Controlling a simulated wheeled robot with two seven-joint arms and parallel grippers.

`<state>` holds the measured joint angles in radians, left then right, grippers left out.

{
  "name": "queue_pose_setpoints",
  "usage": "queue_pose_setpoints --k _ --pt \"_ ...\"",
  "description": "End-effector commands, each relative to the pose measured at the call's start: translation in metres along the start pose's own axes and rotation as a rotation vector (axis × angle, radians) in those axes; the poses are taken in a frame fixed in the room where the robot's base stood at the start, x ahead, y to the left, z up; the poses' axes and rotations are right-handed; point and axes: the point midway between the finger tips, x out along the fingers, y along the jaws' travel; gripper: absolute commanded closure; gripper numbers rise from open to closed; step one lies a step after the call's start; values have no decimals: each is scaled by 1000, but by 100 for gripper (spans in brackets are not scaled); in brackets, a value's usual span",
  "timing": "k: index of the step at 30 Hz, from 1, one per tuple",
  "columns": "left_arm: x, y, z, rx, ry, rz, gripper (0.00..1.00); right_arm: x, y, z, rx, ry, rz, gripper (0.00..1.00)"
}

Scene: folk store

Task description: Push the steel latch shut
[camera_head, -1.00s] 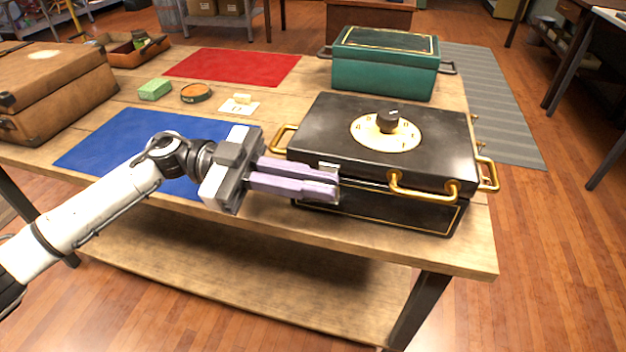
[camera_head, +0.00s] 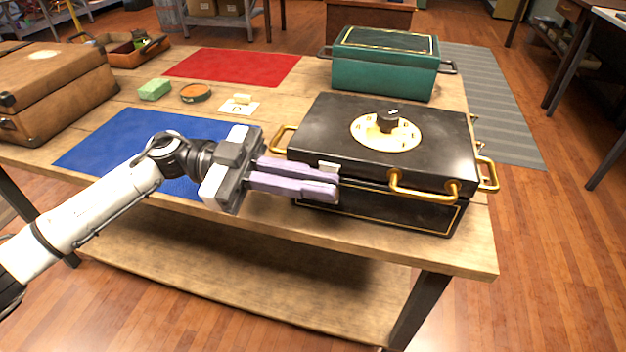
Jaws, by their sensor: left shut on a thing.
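The black box (camera_head: 300,144) with gold handles and a round dial (camera_head: 386,131) stands on the wooden table, its lid down. A small pale metal piece, seemingly the steel latch (camera_head: 329,166), shows at the lid's front edge. My left gripper (camera_head: 337,184) is at the box's front left, its lilac fingers pointing right and closed at the latch. The fingers hide most of the latch, so how far it is pushed in cannot be told. My right gripper is not in view.
A green box (camera_head: 383,72) stands behind the black one. A brown suitcase (camera_head: 58,88), green block (camera_head: 155,89), round tin (camera_head: 195,92) and small card (camera_head: 238,107) lie to the left. The blue mat (camera_head: 112,143) and red mat (camera_head: 232,67) are mostly clear.

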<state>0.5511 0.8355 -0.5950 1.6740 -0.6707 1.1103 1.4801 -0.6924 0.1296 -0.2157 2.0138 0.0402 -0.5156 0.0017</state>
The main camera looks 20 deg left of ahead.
Motion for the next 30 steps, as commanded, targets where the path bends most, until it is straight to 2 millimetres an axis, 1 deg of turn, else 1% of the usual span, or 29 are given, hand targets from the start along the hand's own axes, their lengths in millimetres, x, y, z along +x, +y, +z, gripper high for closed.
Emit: queue_pose_setpoints --k 5,11,30 --pt "0 -2 0 10 0 -6 100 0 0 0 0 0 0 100" --pt "0 1 4 70 -1 -6 100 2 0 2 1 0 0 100" --pt "0 12 32 508 -4 1 100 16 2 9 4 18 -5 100"
